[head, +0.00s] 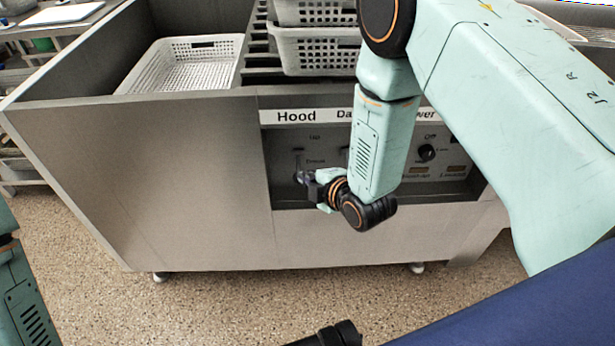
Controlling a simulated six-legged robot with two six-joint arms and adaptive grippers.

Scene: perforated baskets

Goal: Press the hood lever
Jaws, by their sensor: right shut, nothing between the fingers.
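The grey control panel (284,149) is on the front of the metal cabinet. The "Hood" label (296,116) is at its upper left. The hood lever's slot (298,158) runs down below this label. The lever's handle cannot be told clearly from my fingertips. My right gripper (304,179) is shut and empty, with its fingertips at the lower part of this slot. I cannot tell whether they touch the lever. My left gripper is out of view; only part of my left arm shows at the left edge.
My right forearm hides the middle of the panel. A black knob (426,153) is on the panel's right side. White perforated baskets (185,64) and (315,50) are on top of the cabinet. The speckled floor (215,305) in front is clear.

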